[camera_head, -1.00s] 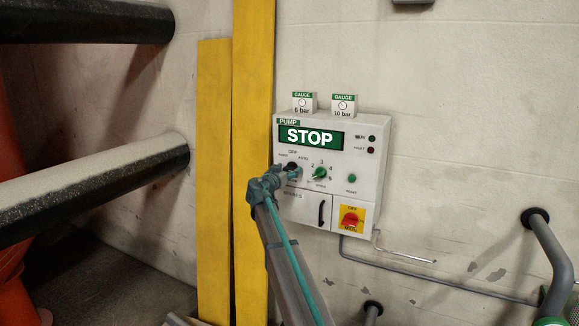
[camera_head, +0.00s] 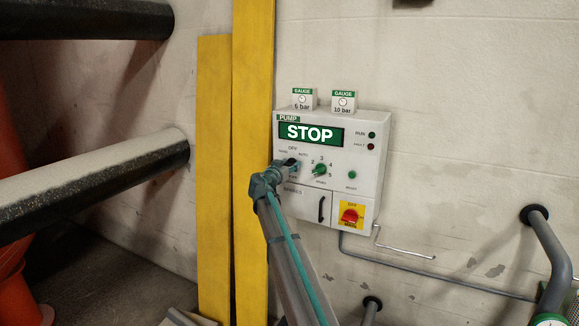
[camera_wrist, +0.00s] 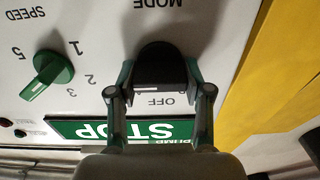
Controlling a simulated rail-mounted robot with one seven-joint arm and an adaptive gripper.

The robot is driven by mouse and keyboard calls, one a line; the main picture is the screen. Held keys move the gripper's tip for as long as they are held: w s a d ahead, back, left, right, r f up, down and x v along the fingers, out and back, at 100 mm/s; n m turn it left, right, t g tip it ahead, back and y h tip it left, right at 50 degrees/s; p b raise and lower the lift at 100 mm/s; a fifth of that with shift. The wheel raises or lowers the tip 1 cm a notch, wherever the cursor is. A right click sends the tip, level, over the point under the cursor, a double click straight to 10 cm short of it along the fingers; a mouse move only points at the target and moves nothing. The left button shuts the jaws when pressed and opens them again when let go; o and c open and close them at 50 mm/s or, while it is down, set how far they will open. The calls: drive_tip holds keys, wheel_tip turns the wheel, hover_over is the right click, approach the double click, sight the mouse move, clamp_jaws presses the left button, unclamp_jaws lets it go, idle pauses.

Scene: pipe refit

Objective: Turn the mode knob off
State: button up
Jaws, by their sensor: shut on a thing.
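The mode knob (camera_wrist: 160,66) is black and sits on the left of the white pump panel (camera_head: 375,165). In the wrist view, which shows the panel upside down, the knob is between the fingers of my gripper (camera_wrist: 160,88), which are shut on it. The OFF label shows beside the knob, and the word MODE shows on its other side. In the head view my gripper (camera_head: 289,166) reaches the panel and mostly hides the knob. The exact pointing of the knob is hard to tell. The green display (camera_head: 310,134) reads STOP.
A green speed knob (camera_head: 319,170) is right of the mode knob. Yellow boards (camera_head: 252,120) stand left of the panel. Dark pipes (camera_head: 100,190) run at far left.

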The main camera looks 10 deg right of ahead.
drive_tip(key=shift+f+b, duration=0.15)
drive_tip(key=shift+b, duration=0.25)
drive_tip(key=n+b, duration=0.2)
drive_tip(key=b, duration=0.1)
drive_tip(key=shift+f+n, duration=0.1)
drive_tip(key=shift+n, duration=0.3)
drive_tip(key=n+b, duration=0.2)
drive_tip(key=n, duration=0.1)
drive_tip(key=shift+w+a+b, duration=0.1)
drive_tip(key=shift+b, duration=0.3)
drive_tip(key=shift+n+b, duration=0.5)
drive_tip(key=shift+n, duration=0.9)
drive_tip(key=shift+r, duration=0.2)
drive_tip(key=o, duration=1.2)
drive_tip(key=shift+c, duration=0.2)
drive_tip(key=shift+a, duration=0.1)
drive_tip(key=v, duration=1.2)
